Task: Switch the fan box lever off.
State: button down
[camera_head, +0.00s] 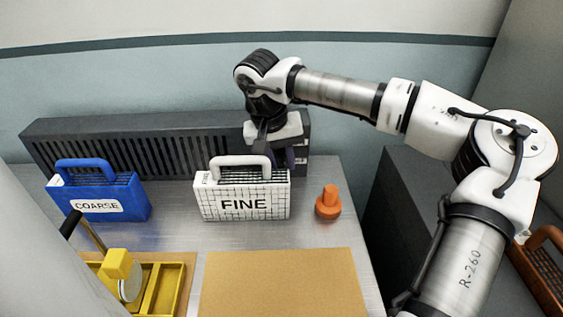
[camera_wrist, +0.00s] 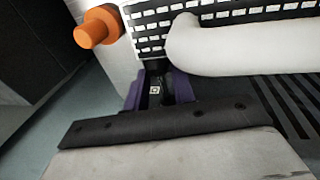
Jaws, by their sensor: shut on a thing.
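The fan box (camera_head: 130,143) is a long dark grey slotted box along the back wall. Its slots also show at the right of the wrist view (camera_wrist: 300,98). My gripper (camera_head: 287,158) is at the right end of the box, behind the FINE module. In the wrist view its purple fingers (camera_wrist: 157,92) are shut around a small dark part with a white square mark. This appears to be the lever, mostly hidden by the fingers and gripper body, so its position cannot be read.
The white FINE module (camera_head: 243,203) stands just in front of my gripper, its handle close by in the wrist view (camera_wrist: 240,45). An orange peg (camera_head: 328,204) stands to its right. A blue COARSE module (camera_head: 98,200), yellow tray (camera_head: 167,290) and bare tan mat (camera_head: 283,285) lie left and front.

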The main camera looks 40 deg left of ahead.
jog(key=shift+s+d+f+t+y+b, duration=0.15)
jog(key=shift+f+t+y+b, duration=0.15)
jog(key=shift+f+b, duration=0.35)
jog(key=shift+s+f, duration=0.1)
jog(key=shift+f, duration=0.1)
jog(key=c, duration=1.2)
grip_release()
jog(key=shift+d+r, duration=0.1)
jog(key=shift+r, duration=0.3)
jog(key=v, duration=1.3)
jog(key=shift+s+r+b, duration=0.15)
jog(key=shift+b, duration=0.2)
